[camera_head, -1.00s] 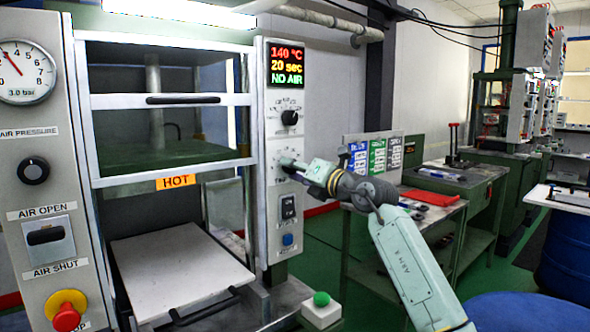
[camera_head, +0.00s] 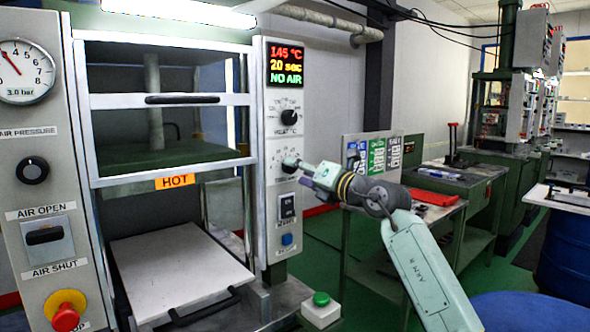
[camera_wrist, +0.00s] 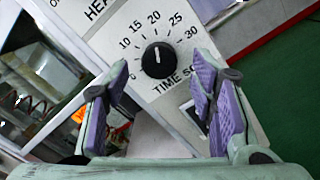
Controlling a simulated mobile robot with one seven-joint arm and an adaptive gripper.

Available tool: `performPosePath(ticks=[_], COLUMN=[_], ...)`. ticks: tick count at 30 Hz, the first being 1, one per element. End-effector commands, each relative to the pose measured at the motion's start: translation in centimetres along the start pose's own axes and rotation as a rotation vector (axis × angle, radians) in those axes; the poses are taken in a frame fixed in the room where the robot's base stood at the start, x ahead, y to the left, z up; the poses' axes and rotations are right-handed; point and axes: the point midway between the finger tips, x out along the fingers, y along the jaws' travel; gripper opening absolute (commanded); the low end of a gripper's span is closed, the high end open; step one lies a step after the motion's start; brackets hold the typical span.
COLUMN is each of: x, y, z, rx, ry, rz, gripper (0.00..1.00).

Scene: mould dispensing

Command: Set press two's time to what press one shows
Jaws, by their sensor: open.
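A press stands in front of me with a display (camera_head: 286,64) reading 145 °C, 20 sec and NO AIR. Below its heat knob (camera_head: 289,118) is the black time knob (camera_wrist: 158,60), also in the head view (camera_head: 288,166). The knob's white mark points near 20 on a scale up to 30. My gripper (camera_wrist: 160,95) is open and empty, its purple-padded fingers on either side of the line to the knob. The knob lies ahead of the fingertips, apparently untouched. In the head view my gripper (camera_head: 306,169) is right of the panel. No press number is readable.
The press has a HOT label (camera_head: 175,181), a pale lower plate (camera_head: 175,270) and an emergency stop (camera_head: 66,312). A green button box (camera_head: 321,310) stands at its front right.

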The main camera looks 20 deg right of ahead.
Motion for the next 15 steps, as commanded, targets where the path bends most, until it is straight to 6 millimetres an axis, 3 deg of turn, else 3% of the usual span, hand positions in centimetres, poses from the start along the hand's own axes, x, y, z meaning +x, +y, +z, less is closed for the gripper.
performPosePath(ticks=[3, 9, 15], x=[-2.9, -6.8, -8.9], y=[-0.1, 0.0, 0.0], z=[0.1, 0.1, 0.0], rx=[0.0, 0.0, 0.0], ry=[-0.004, -0.003, -0.001], rz=[-0.002, -0.001, 0.0], gripper=[0.51, 0.51, 0.51])
